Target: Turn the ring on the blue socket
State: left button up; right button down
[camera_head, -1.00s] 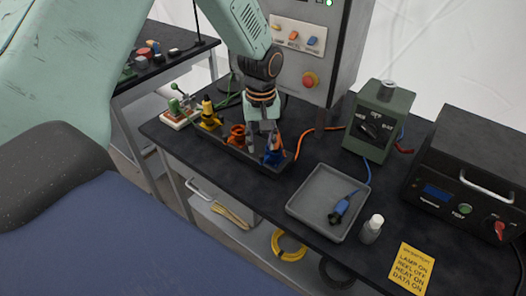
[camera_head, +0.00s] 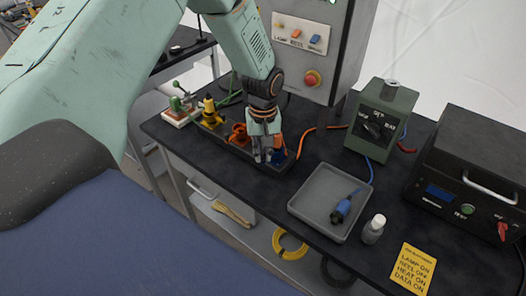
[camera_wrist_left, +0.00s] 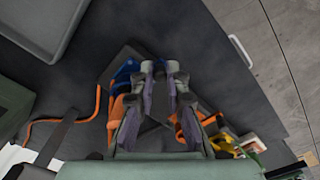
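The blue socket (camera_head: 278,155) is at the right end of a dark rail on the bench, partly hidden by my left gripper. In the left wrist view the blue socket (camera_wrist_left: 124,76) lies just left of the fingers, with an orange part below it. My left gripper (camera_head: 263,155) points down at the rail beside the blue socket. I cannot tell whether a finger touches the socket. Its ring is not clearly distinguishable. My right gripper is not in view.
An orange socket (camera_head: 239,134) and a yellow socket (camera_head: 210,114) stand left on the same rail. A grey tray (camera_head: 302,207) with a blue connector (camera_head: 341,209) lies to the right. A green box (camera_head: 380,120) and control cabinet (camera_head: 335,75) stand behind.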

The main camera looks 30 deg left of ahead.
pick_arm(q)
jog(key=shift+s+d+r, duration=0.1)
jog(key=shift+r, duration=0.05)
grip_shut()
